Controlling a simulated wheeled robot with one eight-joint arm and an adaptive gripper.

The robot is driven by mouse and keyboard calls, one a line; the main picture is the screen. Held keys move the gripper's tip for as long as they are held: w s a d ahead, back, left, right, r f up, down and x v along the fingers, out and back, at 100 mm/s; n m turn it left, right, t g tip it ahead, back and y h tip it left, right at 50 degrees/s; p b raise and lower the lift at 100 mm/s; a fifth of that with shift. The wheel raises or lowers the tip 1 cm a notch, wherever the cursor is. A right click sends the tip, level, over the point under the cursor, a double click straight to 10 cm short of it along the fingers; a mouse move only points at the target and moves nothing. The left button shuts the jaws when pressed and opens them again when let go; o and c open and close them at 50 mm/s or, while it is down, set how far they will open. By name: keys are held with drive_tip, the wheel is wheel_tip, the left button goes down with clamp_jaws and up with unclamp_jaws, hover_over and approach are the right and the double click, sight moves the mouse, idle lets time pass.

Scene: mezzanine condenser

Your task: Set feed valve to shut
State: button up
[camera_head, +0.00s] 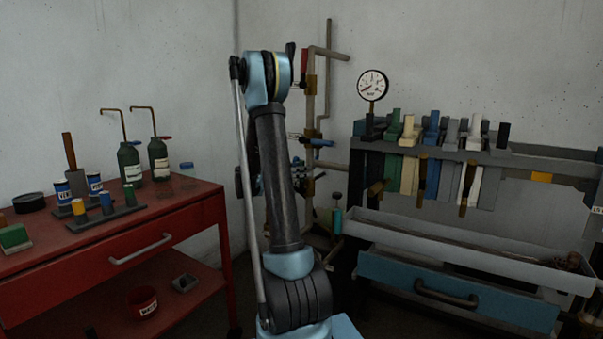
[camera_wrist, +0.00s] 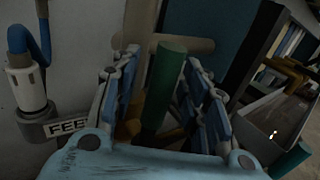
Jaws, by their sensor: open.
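In the wrist view, a green cylindrical handle (camera_wrist: 164,85) stands slightly tilted between the two blue-padded fingers of my gripper (camera_wrist: 163,78). A brass-coloured fitting shows at its lower end. A white tag reading "FEE…" (camera_wrist: 68,127) sits to the left; its end is hidden by my gripper. The fingers are spread with gaps on both sides of the handle, and they do not appear to grip it. In the head view, my arm hides most of the gripper and the feed valve in front of the pipework (camera_head: 311,125).
A red bench (camera_head: 110,235) with bottles and cans stands at left. A rack of coloured handles (camera_head: 440,150), a grey trough (camera_head: 470,258) and a blue drawer (camera_head: 455,292) are at right. A pressure gauge (camera_head: 372,85) stands near the pipes. A blue hose (camera_wrist: 38,45) runs close to the left of my gripper.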

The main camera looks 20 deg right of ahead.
clamp_jaws()
